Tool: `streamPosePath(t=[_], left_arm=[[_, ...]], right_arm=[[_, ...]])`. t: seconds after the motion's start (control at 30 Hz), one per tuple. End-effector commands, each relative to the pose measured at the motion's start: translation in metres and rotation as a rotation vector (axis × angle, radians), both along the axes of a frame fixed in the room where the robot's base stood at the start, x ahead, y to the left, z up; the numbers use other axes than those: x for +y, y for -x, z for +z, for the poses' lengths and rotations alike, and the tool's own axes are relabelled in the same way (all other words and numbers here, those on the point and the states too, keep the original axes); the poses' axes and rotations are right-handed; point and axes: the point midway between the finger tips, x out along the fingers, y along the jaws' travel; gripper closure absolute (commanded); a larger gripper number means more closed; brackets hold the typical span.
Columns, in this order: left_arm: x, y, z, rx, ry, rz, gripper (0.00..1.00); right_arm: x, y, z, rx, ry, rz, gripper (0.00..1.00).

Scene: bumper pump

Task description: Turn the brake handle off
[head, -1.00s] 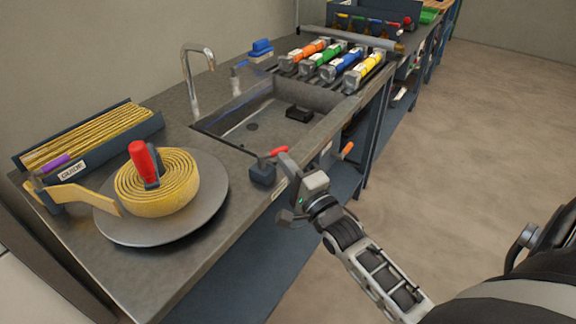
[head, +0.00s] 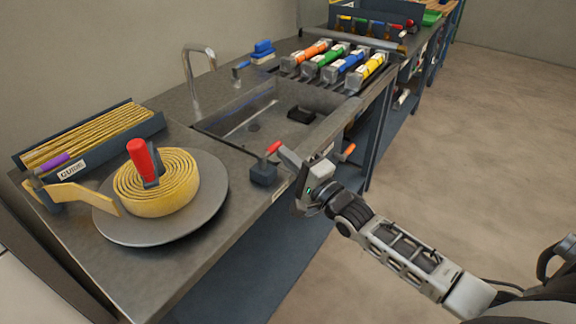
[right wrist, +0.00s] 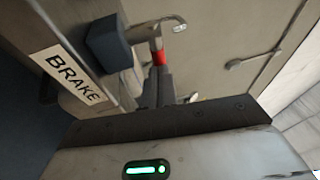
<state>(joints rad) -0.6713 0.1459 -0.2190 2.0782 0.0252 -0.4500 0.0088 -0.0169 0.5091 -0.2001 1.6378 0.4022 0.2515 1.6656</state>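The brake handle (head: 273,147) is a short lever with a red grip. It rises at a tilt from a dark block (head: 263,174) on the counter's front edge, beside the sink. My right gripper (head: 284,152) is at the right of the red grip, its fingers very close to it. In the right wrist view the fingers (right wrist: 158,88) look close together and point at the red grip (right wrist: 158,57); I cannot tell if they touch it. The block (right wrist: 106,42) and a white BRAKE label (right wrist: 75,78) also show there. My left gripper is not in view.
A round grey plate (head: 210,205) with a coiled yellow hose and a red-topped knob stands left of the block. A sink (head: 225,125) with a tap (head: 190,65) lies behind. Coloured cylinders sit on a rack beyond it. The floor at right is clear.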

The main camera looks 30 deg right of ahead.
Motion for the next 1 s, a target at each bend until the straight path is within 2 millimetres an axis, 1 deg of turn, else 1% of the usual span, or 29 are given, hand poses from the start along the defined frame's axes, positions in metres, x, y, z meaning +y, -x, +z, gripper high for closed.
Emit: streamPosePath(t=[0.47,0.63,0.77,0.83,1.0], left_arm=[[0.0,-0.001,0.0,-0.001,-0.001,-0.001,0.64],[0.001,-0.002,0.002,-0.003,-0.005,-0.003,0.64],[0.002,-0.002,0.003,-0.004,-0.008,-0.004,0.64],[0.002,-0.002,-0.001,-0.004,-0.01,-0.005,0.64],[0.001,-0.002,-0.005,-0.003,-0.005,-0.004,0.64]], right_arm=[[-0.001,-0.001,0.001,-0.001,0.001,-0.001,1.0],[-0.004,0.006,-0.002,0.001,0.002,0.005,1.0],[-0.01,0.019,-0.007,0.003,0.005,0.015,1.0],[-0.016,0.033,-0.014,0.004,0.004,0.018,1.0],[-0.034,0.068,-0.021,0.004,0.004,0.02,1.0]])
